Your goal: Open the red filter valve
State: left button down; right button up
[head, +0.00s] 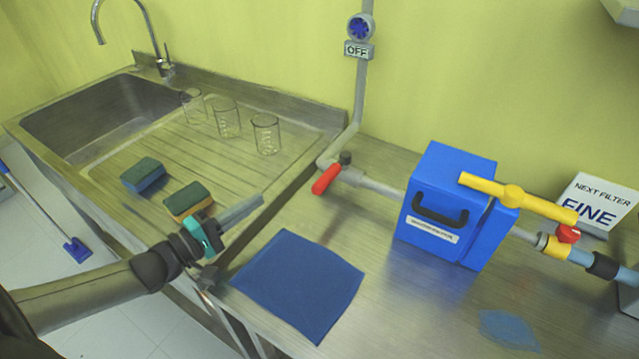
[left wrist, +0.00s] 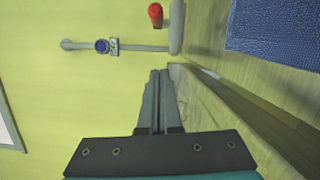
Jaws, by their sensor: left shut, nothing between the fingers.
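A red valve handle (head: 326,179) sits on the grey pipe, left of the blue filter box (head: 447,205). It slants down to the left, off the pipe's line. Its red end also shows at the top of the left wrist view (left wrist: 155,14). My left gripper (head: 262,198) is shut and empty, above the counter near the sink edge, left of the red handle and apart from it. Its closed fingers show in the left wrist view (left wrist: 160,73). A smaller red part (head: 568,234) sits under the yellow lever (head: 515,196) at the right. My right gripper is not in view.
A blue cloth (head: 298,283) lies on the counter in front of the red handle. Two sponges (head: 144,174) and three glass beakers (head: 227,119) stand on the drainboard. A blue wall valve (head: 360,27) has an OFF sign (head: 358,50).

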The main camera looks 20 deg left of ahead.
aim_at(333, 172)
pick_arm(q)
jog(key=b+x, duration=0.1)
jog(key=x, duration=0.8)
jog(key=shift+w+d+b, duration=0.1)
jog(key=shift+w+b, duration=0.25)
jog(key=d, duration=0.3)
jog(key=shift+r+p, duration=0.3)
jog(key=shift+p, duration=0.1)
jog(key=shift+s+d, duration=0.1)
jog(key=shift+d, duration=0.45)
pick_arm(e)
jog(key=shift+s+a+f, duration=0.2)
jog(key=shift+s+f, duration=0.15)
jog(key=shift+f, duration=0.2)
